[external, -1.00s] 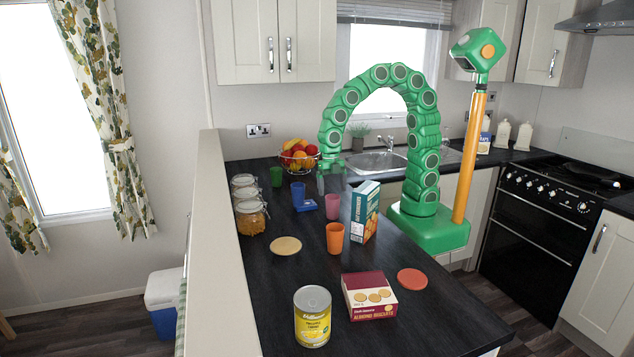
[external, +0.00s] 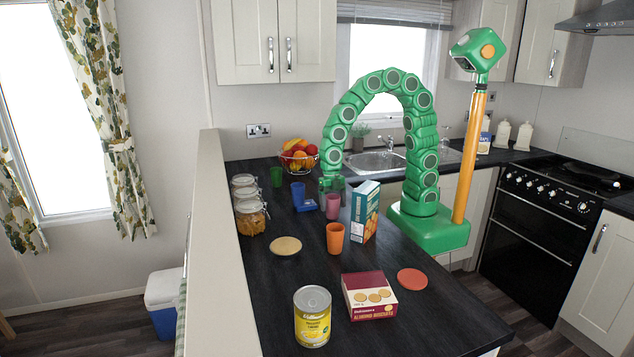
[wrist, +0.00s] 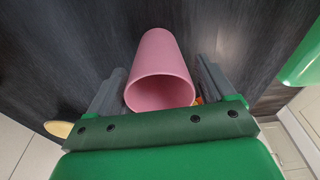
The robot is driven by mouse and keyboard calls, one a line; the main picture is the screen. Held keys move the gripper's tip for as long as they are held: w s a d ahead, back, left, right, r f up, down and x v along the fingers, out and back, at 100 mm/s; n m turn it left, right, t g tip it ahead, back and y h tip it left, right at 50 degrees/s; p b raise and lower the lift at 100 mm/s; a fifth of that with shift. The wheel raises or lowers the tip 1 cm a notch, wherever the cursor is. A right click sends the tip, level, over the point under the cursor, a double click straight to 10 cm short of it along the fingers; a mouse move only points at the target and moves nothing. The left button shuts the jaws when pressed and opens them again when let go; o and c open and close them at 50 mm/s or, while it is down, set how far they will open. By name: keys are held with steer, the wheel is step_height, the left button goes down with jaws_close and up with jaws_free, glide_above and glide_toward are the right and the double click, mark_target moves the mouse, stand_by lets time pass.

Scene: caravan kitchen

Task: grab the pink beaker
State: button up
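The pink beaker (external: 333,207) stands on the dark counter, between the blue beaker and the orange beaker. In the wrist view the pink beaker (wrist: 162,60) lies between my two grey fingers, its open rim facing the camera. My gripper (external: 333,188) is low over the counter at the beaker, its fingers spread on either side. The fingers look open, with a narrow gap beside the beaker; I see no clear grip on it.
Close by stand a blue beaker (external: 298,192), a green beaker (external: 276,177), an orange beaker (external: 335,238) and a blue box (external: 364,212). Glass jars (external: 250,217) line the left edge. A tin (external: 312,318) and a biscuit box (external: 369,296) are at the front.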

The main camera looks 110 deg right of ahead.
mark_target(333, 195)
steer(key=c, duration=0.8)
steer(key=shift+r, duration=0.15)
steer(key=shift+r, duration=0.25)
step_height(333, 195, up, 2)
steer(key=shift+r, duration=0.1)
steer(key=shift+s+r, duration=1.65)
steer(key=shift+s, duration=0.7)
steer(key=shift+s+r, duration=1.7)
steer(key=shift+s, duration=0.6)
steer(key=shift+s+r, duration=1.65)
steer(key=shift+s, duration=0.7)
